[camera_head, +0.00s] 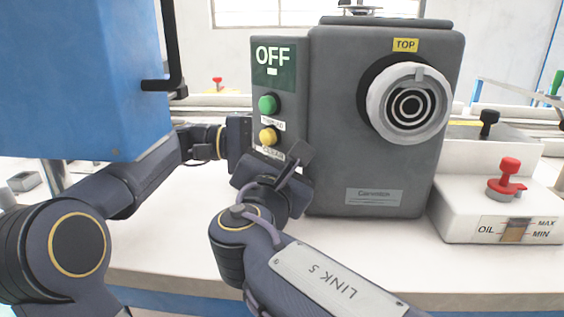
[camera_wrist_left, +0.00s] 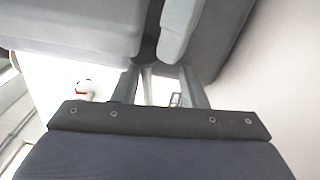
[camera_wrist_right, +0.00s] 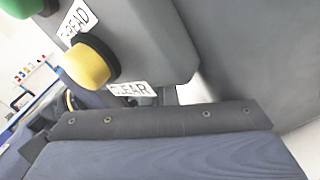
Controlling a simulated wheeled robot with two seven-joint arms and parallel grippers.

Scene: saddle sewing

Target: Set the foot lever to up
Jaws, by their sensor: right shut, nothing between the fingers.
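I cannot pick out the foot lever for certain. A black bent bar (camera_head: 168,60) hangs beside the blue housing (camera_head: 70,75) at the upper left in the head view, its lower end turned left. My left gripper (camera_head: 240,138) is at the left side of the grey control box, partly hidden. In the left wrist view its fingers (camera_wrist_left: 162,88) stand apart with nothing seen between them. My right gripper (camera_head: 290,165) is shut and empty in front of the control box's lower left, just below the yellow button (camera_head: 268,137). The yellow button also shows in the right wrist view (camera_wrist_right: 88,65).
The grey control box (camera_head: 335,110) carries an OFF display (camera_head: 273,60), a green button (camera_head: 268,103) and a round dial (camera_head: 408,104). A white block with a red oil knob (camera_head: 509,170) stands at the right. The white table's front right (camera_head: 480,270) is clear.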

